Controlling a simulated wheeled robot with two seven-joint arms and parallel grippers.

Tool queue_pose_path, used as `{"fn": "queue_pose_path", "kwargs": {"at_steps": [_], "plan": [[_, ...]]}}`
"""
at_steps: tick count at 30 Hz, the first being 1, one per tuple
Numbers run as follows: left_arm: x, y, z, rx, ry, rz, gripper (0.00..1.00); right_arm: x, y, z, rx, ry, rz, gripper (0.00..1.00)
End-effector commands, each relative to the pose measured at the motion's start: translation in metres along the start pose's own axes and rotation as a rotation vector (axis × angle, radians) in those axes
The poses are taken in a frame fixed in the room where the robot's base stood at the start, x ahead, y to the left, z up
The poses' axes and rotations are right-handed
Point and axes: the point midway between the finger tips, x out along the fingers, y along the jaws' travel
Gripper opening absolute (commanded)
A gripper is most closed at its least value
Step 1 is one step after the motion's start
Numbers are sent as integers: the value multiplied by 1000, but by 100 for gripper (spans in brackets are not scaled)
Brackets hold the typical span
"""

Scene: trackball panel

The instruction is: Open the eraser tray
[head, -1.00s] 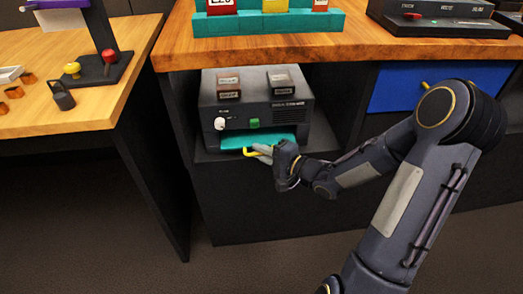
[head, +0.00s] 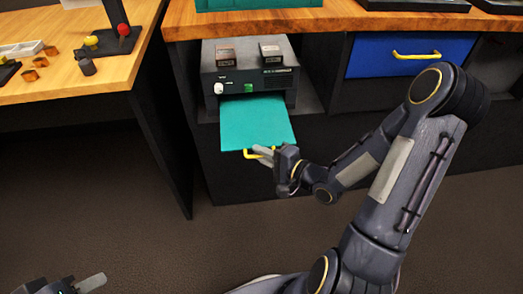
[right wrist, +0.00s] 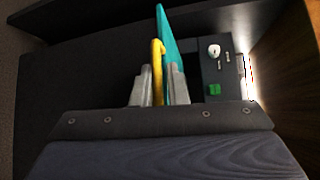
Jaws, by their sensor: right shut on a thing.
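The eraser tray (head: 258,122) is a flat teal tray that sticks far out of the front of a dark grey box (head: 270,82) on the shelf. A yellow handle (head: 248,154) is on its front edge. My right gripper (head: 266,154) is shut on this handle. In the right wrist view the fingers of my right gripper (right wrist: 158,85) are on both sides of the yellow handle (right wrist: 157,70), with the teal tray (right wrist: 168,45) beside it. My left gripper (head: 85,286) shows only in part at the bottom left corner, away from the tray.
The box has a white knob (head: 218,88), a green button (head: 249,88) and two dark blocks on top. A blue drawer (head: 375,58) with a yellow handle is at right. A wooden table (head: 60,75) with small items stands at left. Open floor lies in front.

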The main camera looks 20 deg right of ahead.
Motion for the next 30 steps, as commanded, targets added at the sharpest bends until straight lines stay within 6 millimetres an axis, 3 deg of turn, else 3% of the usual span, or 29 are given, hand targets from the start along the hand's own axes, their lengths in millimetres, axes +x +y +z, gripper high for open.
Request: {"fn": "queue_pose_path", "kwargs": {"at_steps": [6, 7, 10, 20, 30], "plan": [[1, 0, 0, 0, 0, 0, 36, -1, 6, 0, 11, 3, 18, 0], [1, 0, 0, 0, 0, 0, 36, -1, 6, 0, 11, 3, 18, 17], [1, 0, 0, 0, 0, 0, 36, -1, 6, 0, 9, 3, 16, 30], [-1, 0, -1, 0, 0, 0, 36, -4, 2, -1, 4, 3, 10, 31], [-16, 7, -8, 0, 0, 0, 36, -57, 1, -1, 7, 7, 12, 31]]}}
